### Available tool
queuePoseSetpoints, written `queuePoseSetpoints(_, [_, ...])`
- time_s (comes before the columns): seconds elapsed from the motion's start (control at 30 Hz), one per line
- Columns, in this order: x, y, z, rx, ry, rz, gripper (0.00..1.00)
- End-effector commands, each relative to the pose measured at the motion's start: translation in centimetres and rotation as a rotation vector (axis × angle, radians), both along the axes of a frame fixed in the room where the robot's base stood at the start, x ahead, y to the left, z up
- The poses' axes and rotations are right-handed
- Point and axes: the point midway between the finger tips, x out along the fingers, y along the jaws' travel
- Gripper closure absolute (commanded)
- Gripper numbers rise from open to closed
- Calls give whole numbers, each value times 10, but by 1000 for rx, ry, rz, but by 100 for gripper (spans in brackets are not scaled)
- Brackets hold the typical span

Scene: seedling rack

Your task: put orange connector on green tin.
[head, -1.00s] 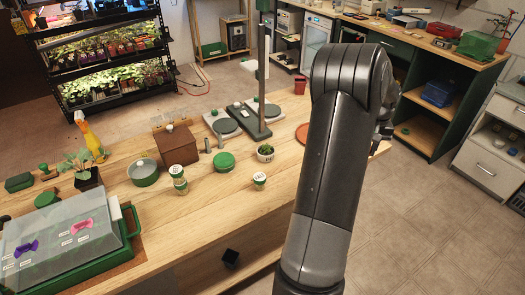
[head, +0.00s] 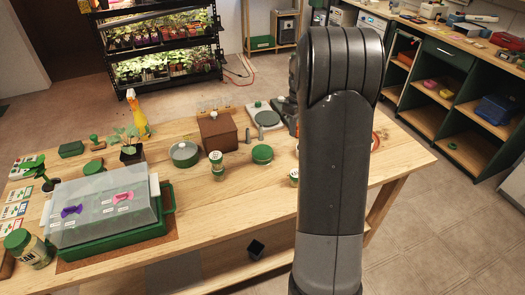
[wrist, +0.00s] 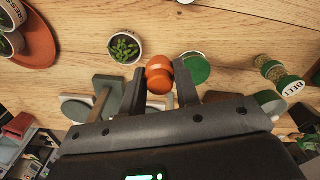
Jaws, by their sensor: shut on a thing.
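An orange connector (wrist: 159,74), rounded, is held between the fingertips of my gripper (wrist: 161,80) in the wrist view. The gripper is shut on it, above the wooden bench. The green tin (head: 262,153) stands on the bench, round and low, in the middle of the head view. It appears to be the green disc (wrist: 195,68) just right of the connector in the wrist view, partly covered by a finger. The connector looks apart from it; its height above the bench is hard to tell. My arm hides the gripper and connector in the head view.
A potted succulent (wrist: 125,47) stands left of the connector in the wrist view. Green-lidded jars (head: 217,162), a lidded pot (head: 185,154), a brown box (head: 217,133) and scales (head: 264,118) stand near the tin. Bare bench top lies in front of it.

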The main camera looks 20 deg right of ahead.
Motion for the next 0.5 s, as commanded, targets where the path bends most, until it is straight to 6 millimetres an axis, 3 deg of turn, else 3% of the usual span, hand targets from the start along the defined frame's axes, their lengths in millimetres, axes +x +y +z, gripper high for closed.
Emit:
queuePoseSetpoints(0.17, [17,23,-13,0,0,20,92])
queuePoseSetpoints(0.5, [67,77,-57,0,1,18,92])
